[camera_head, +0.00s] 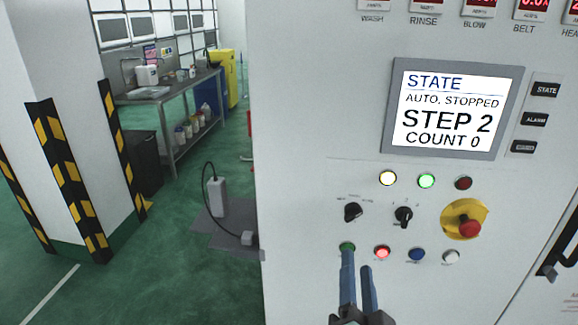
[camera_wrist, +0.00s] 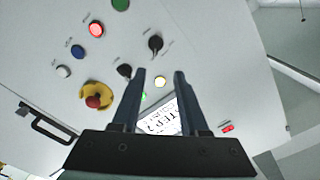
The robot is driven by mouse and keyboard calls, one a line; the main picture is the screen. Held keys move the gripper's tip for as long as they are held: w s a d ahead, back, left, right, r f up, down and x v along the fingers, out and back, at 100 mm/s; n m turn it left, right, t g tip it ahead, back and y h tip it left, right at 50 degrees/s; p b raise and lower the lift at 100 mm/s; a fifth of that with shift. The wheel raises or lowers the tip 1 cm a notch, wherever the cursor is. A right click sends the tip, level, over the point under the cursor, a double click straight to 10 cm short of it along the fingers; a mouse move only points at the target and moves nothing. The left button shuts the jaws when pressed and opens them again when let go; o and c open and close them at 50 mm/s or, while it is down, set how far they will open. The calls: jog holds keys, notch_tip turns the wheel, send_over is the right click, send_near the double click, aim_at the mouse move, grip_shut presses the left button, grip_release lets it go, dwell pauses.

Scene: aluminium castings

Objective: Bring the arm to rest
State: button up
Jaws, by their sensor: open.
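My gripper (camera_head: 357,260) is in front of the lower part of a white control panel (camera_head: 300,110) in the head view. Its two dark blue fingers are apart with nothing between them. The left fingertip overlaps the lower edge of the green button (camera_head: 347,247); I cannot tell from this view whether it touches. In the wrist view my gripper (camera_wrist: 160,78) is open and empty, with the panel face beyond the fingers. The green button shows there near the top (camera_wrist: 120,4), apart from the fingertips.
The panel has a screen (camera_head: 452,108) reading "AUTO, STOPPED, STEP 2, COUNT 0", a red emergency knob (camera_head: 468,227) on yellow, and a lit red button (camera_head: 382,252). A striped pillar (camera_head: 70,185) stands left. Green floor (camera_head: 150,270) between is mostly clear.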

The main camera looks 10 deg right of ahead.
jog(key=a+r+n+t+y, duration=0.1)
jog(key=a+r+n+t, duration=0.2)
jog(key=r, duration=0.7)
jog(key=a+r+n+t, duration=0.2)
jog(key=a+r, duration=0.3)
jog(key=r, duration=0.5)
jog(key=s+a+r+n+t+y, duration=0.2)
jog(key=s+a+r+n, duration=0.1)
jog(key=r, duration=0.6)
jog(key=s+a+r+n+t+y, duration=0.2)
jog(key=s+a+r+n+t, duration=0.1)
jog(key=r, duration=0.6)
jog(key=s+a+n, duration=0.1)
jog(key=s, duration=0.1)
jog(key=shift+s, duration=0.35)
